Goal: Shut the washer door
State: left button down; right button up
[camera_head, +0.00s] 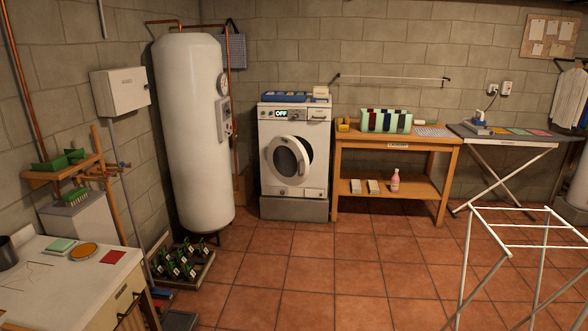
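The white washer (294,198) stands against the back wall on a grey plinth (294,209), a little right of the tall white tank. Its round door (287,158) appears to stand ajar, turned out toward me, with a dark gap of the drum opening (306,149) at its upper right. The hinge is too small to make out. The display (308,113) on the washer reads OFF. Neither of my grippers is in view.
A wooden bench (390,141) stands to the right. A white drying rack (520,228) is at the front right. The tiled floor (300,270) before the washer is clear.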

aim_at(288, 159)
jog(key=i+j, duration=0.1)
jog(key=i, duration=3.35)
jog(key=j+u, duration=0.05)
jog(key=j, duration=0.05)
